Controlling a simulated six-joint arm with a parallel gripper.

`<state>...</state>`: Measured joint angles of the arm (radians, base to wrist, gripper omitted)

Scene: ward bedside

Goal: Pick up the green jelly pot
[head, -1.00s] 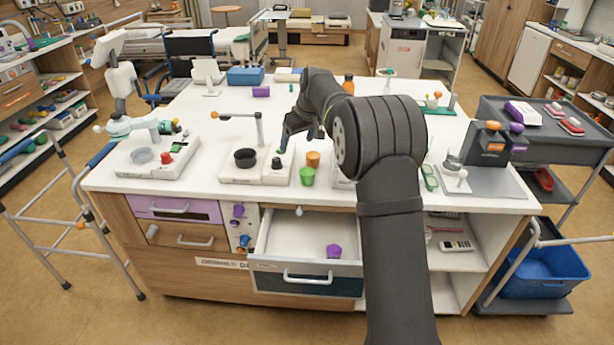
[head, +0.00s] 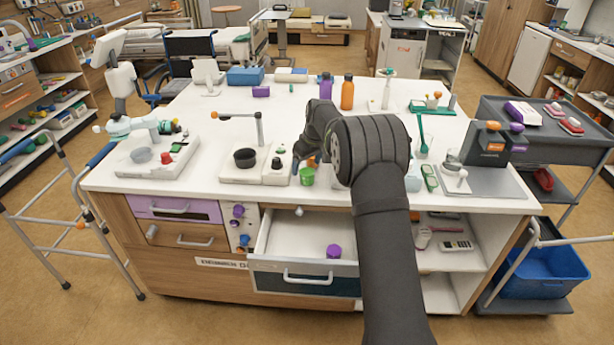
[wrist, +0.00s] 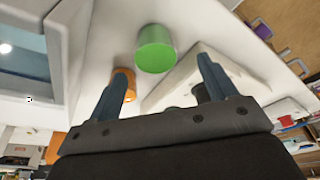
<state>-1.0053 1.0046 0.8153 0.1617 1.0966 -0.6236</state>
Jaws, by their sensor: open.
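The green jelly pot (head: 307,177) stands upright on the white counter near its front edge, above the open drawer. In the wrist view the green pot (wrist: 156,52) lies just beyond my fingertips, roughly between them, with no visible contact. My gripper (head: 305,162) is low over the counter, right behind the pot. In the wrist view my gripper (wrist: 162,67) has its two blue fingers spread apart with nothing held. An orange pot (wrist: 124,80) stands close beside the left finger there; in the head view my gripper mostly hides it.
A white board with a black bowl (head: 245,158) is left of the pot. A purple bottle (head: 326,86) and an orange bottle (head: 347,93) stand farther back. The counter behind the board is fairly clear.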

